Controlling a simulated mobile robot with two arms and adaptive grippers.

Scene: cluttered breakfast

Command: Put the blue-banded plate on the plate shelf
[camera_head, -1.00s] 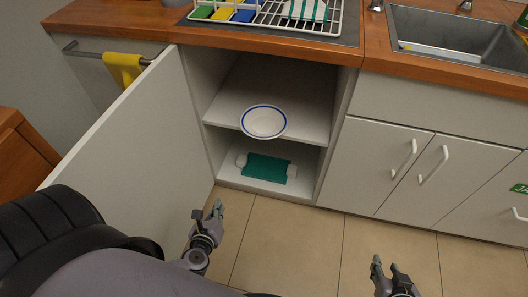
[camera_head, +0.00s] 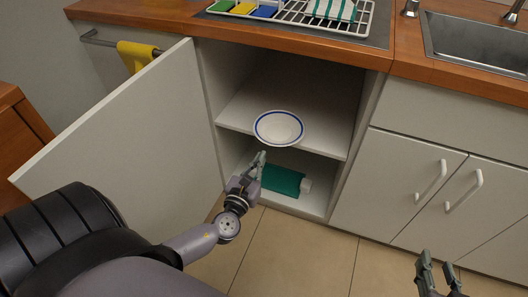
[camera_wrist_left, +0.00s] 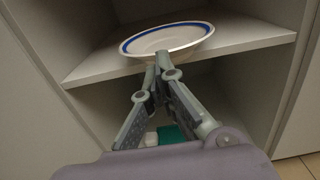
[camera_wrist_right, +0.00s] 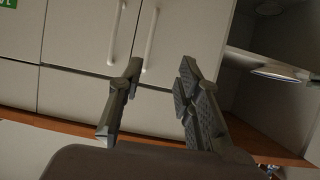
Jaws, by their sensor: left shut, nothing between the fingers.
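The white plate with a blue band (camera_head: 279,128) lies on the middle shelf (camera_head: 235,118) of the open cabinet, near the shelf's front edge. In the left wrist view the plate (camera_wrist_left: 168,40) overhangs the front edge a little. My left gripper (camera_head: 260,156) is shut and empty, just in front of and below the plate. In the left wrist view its fingertips (camera_wrist_left: 161,60) show close under the plate's near rim; I cannot tell whether they touch it. My right gripper (camera_head: 437,270) is open and empty, away from the cabinet, in front of the closed doors.
The cabinet door (camera_head: 120,125) stands open on the left. Above are a dish rack (camera_head: 310,22) and a sink (camera_head: 470,40). A yellow towel (camera_head: 137,56) hangs on a rail.

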